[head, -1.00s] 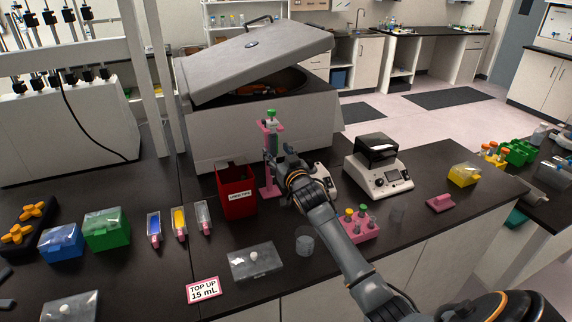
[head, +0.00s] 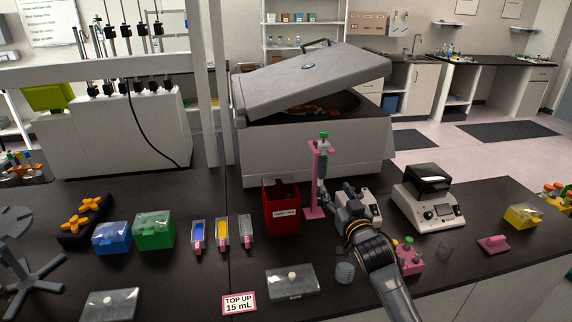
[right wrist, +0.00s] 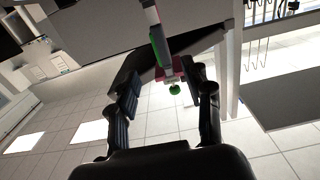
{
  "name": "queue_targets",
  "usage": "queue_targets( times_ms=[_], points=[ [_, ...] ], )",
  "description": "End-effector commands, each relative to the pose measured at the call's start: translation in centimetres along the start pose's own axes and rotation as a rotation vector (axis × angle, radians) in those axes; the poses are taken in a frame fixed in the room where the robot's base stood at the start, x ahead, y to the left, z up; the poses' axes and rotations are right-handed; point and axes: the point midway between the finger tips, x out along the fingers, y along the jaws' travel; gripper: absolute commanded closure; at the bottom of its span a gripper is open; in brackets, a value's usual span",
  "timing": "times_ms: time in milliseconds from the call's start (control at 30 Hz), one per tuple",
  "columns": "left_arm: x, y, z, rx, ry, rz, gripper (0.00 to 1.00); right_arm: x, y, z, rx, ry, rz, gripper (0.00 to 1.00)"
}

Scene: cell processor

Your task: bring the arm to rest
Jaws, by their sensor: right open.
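My right arm enters the head view from the lower right. Its gripper (head: 328,190) is beside the pink stand (head: 316,170), which holds a green-topped pipette (head: 323,152) upright. In the right wrist view the two dark fingers (right wrist: 168,88) are spread apart. The green and grey pipette (right wrist: 159,46) and the pink stand's top (right wrist: 176,76) show between and beyond them. I cannot tell whether a finger touches the pipette. My left gripper is not in view.
A red bin (head: 281,212) stands left of the pink stand. A small white device (head: 358,203), a black-lidded device (head: 428,200) and a pink tube rack (head: 410,262) are close to my right arm. The large grey centrifuge (head: 300,150) is behind.

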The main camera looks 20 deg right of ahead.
Motion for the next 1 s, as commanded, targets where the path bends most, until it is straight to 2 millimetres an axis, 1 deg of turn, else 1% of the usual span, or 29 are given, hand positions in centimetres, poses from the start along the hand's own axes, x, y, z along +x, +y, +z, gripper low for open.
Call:
queue_targets(
  times_ms=[100, 167, 267, 333, 367, 400, 467, 500, 567, 600, 700, 800, 1000],
  points=[
    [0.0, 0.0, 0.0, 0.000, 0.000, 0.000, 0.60, 0.0, 0.0, 0.0, 0.000, -0.001, 0.000, 0.50],
    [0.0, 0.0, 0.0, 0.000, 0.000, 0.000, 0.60, -0.2, -0.2, 0.4, -0.002, -0.012, -0.002, 0.50],
    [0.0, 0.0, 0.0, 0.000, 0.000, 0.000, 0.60, -1.6, -1.3, 2.6, -0.017, -0.085, -0.012, 0.50],
    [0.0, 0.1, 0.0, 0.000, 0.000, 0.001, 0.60, -3.6, -2.6, 5.2, -0.039, -0.179, -0.024, 0.50],
    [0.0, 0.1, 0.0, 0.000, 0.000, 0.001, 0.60, -4.8, -3.3, 6.6, -0.050, -0.229, -0.032, 0.50],
    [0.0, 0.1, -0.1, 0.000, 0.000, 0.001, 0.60, -6.6, -4.3, 8.5, -0.067, -0.302, -0.043, 0.50],
    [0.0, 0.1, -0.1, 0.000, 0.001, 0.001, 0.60, -9.7, -5.6, 11.1, -0.095, -0.415, -0.064, 0.50],
    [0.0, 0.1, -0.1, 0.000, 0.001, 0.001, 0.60, -11.9, -6.5, 12.8, -0.113, -0.492, -0.080, 0.50],
    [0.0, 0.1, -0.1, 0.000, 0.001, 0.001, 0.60, -15.3, -7.7, 14.9, -0.139, -0.599, -0.106, 0.50],
    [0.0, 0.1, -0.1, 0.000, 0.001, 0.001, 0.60, -17.4, -8.3, 16.0, -0.154, -0.665, -0.122, 0.50],
    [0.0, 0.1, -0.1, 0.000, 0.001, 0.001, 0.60, -22.1, -9.5, 18.0, -0.187, -0.802, -0.160, 0.50],
    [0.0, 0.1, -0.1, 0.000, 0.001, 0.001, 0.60, -25.9, -10.3, 19.1, -0.210, -0.907, -0.194, 0.50],
    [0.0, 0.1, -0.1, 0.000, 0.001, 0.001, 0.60, -32.3, -11.3, 20.2, -0.248, -1.075, -0.256, 0.50]
  ],
)
